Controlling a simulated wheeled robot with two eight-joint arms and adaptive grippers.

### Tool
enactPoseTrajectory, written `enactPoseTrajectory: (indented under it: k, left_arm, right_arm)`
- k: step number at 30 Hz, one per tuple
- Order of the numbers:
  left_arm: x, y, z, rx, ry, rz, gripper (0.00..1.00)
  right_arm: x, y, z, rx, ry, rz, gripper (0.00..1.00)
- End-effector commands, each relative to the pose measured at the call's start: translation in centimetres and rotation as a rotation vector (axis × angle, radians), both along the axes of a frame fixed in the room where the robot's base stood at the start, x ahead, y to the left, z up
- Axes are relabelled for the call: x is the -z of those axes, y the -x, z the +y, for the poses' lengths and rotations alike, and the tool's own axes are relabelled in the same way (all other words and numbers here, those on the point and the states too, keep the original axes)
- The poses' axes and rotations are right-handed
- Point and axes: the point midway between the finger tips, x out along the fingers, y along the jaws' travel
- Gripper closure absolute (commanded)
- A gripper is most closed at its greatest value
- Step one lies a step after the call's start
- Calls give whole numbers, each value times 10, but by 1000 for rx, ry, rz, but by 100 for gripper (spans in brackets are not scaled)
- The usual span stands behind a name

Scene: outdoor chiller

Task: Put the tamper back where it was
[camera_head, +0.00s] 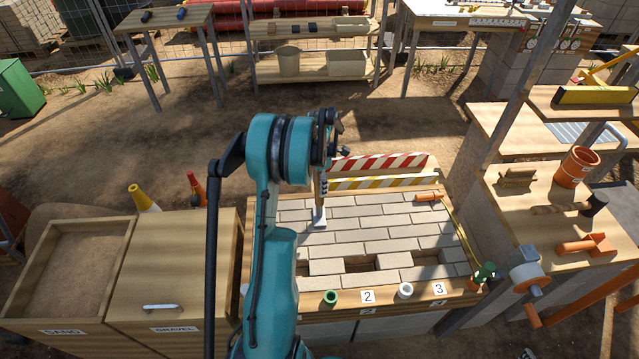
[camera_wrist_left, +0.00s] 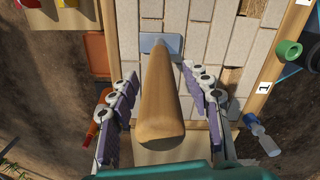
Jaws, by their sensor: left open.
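The tamper stands upright on the light paving bricks, its flat metal foot (camera_head: 319,222) near the back left of the paved bed. Its wooden handle (camera_wrist_left: 165,105) rises toward the camera in the left wrist view, with the grey foot (camera_wrist_left: 160,44) on the bricks beyond. My left gripper (camera_wrist_left: 161,70) is open, with one finger on each side of the handle and visible gaps beside it. In the head view my left arm reaches over the bed, and the gripper (camera_head: 325,150) is at the upper handle. My right gripper is not in view.
The paved bed (camera_head: 385,225) has a few open gaps near its front. Striped barriers (camera_head: 380,161) stand behind it. Sand and gravel boxes (camera_head: 165,265) are at left. A side table (camera_head: 540,225) at right holds a mallet (camera_head: 590,204) and an orange pot (camera_head: 577,167).

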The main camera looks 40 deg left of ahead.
Motion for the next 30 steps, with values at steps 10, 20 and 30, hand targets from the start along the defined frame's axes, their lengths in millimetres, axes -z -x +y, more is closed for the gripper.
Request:
enactPoseTrajectory:
  k: [10,20,30]
  left_arm:
    - [-54,0,0,0,0,0,52]
    - [-113,0,0,0,0,0,52]
    - [-133,-1,-15,83,-11,-14,52]
  right_arm:
    - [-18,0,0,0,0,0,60]
    - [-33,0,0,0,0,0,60]
    - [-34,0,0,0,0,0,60]
